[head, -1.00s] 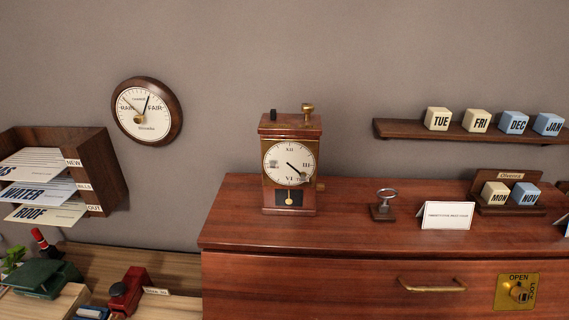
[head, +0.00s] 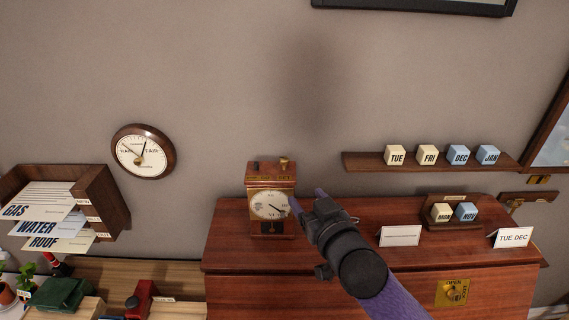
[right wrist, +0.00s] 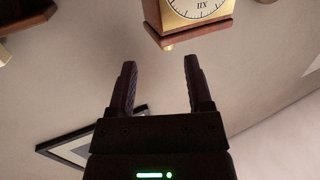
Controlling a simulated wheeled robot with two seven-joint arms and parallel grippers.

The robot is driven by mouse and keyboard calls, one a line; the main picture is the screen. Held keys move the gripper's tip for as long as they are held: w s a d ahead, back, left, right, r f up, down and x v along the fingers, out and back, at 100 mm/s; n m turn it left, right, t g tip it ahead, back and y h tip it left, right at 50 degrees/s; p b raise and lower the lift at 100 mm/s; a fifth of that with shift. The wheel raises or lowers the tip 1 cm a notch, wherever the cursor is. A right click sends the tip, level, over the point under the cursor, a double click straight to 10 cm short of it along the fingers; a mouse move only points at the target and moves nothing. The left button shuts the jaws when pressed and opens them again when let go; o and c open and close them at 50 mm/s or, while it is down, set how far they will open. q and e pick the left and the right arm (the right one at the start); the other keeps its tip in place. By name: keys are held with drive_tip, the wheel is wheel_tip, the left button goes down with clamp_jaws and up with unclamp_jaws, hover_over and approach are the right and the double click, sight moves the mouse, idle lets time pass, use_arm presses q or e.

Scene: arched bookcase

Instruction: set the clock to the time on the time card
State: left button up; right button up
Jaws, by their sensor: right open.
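The wooden mantel clock (head: 256,207) stands on the left of the red-brown cabinet top. Its white dial (head: 269,205) has dark hands pointing to the lower right; the exact time is too small to read. In the right wrist view the clock (right wrist: 158,18) is upside down at the top edge, only partly in frame. My right gripper (head: 307,198) is open and empty, just right of the clock, with its fingers (right wrist: 160,62) apart. A white tent card (head: 400,236) stands on the cabinet, its print unreadable. My left gripper is out of view.
Right of it stand a block holder (head: 437,226) and a TUE DEC card (head: 513,238). A shelf (head: 355,160) with lettered cubes hangs above. A round wall dial (head: 142,152) and letter rack (head: 105,198) are at left. The wall space above the clock is clear.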

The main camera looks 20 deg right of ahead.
sight(286, 162)
drive_tip(key=shift+t+y, duration=0.4)
drive_tip(key=w+r, duration=0.1)
drive_tip(key=w, duration=0.2)
drive_tip(key=w+a+r, duration=0.1)
drive_tip(key=w, duration=0.3)
drive_tip(key=w+r, duration=0.1)
drive_tip(key=w, duration=0.2)
drive_tip(key=shift+w+a, duration=0.15)
drive_tip(key=shift+a, duration=0.25)
drive_tip(key=shift+f, duration=0.1)
clamp_jaws()
